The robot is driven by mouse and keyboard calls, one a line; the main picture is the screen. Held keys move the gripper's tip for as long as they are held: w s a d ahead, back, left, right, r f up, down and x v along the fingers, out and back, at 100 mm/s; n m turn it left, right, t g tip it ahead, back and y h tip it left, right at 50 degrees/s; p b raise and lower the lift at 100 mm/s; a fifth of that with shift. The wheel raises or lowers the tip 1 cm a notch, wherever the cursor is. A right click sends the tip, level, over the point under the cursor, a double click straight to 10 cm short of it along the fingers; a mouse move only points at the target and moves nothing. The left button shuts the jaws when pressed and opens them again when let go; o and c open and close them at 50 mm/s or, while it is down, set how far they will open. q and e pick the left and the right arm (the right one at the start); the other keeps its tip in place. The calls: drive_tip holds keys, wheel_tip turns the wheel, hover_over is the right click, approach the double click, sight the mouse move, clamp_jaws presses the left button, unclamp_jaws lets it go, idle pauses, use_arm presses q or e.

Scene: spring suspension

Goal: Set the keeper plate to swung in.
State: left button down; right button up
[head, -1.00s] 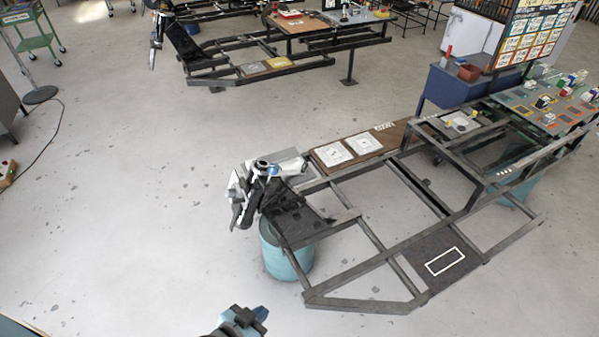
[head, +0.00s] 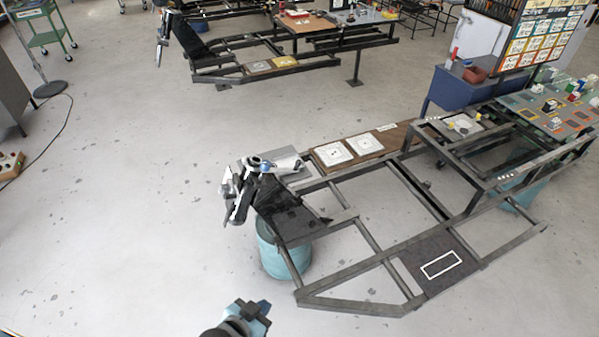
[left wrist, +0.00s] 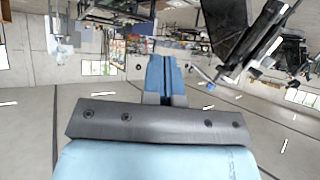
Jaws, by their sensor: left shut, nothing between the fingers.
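The suspension assembly (head: 255,187), with white, black and metal parts and a small blue part, stands at the near-left corner of the dark tube frame (head: 350,297). The keeper plate is too small to tell apart on it. My left gripper (head: 262,306) is at the bottom of the head view, in front of the assembly and apart from it. In the left wrist view its blue fingers (left wrist: 165,72) are shut with nothing between them. Dark and metal parts (left wrist: 255,45) show at the upper right there, apart from the fingers. My right gripper is not in view.
A teal drum (head: 270,252) stands under the frame's corner. A brown board with two white plates (head: 365,145) lies along the frame's far side. A blue cabinet (head: 455,90) and a parts table (head: 560,110) stand at the right.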

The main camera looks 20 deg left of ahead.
use_arm(q)
drive_tip(key=w+d+f+n+t+y+b, duration=0.1)
drive_tip(key=w+f+y+b, duration=0.15)
drive_tip(key=w, duration=0.65)
drive_tip(key=w+d+f+y+b, duration=0.15)
drive_tip(key=w+b, duration=0.25)
drive_tip(key=w, duration=0.6)
drive_tip(key=w+r+n+t+y+b, duration=0.3)
drive_tip(key=w+r+y, duration=0.4)
drive_tip(key=w+r, duration=0.3)
drive_tip(key=shift+w+a+r+n, duration=0.3)
drive_tip(key=shift+w+a+r, duration=0.05)
drive_tip(key=shift+w+a, duration=0.1)
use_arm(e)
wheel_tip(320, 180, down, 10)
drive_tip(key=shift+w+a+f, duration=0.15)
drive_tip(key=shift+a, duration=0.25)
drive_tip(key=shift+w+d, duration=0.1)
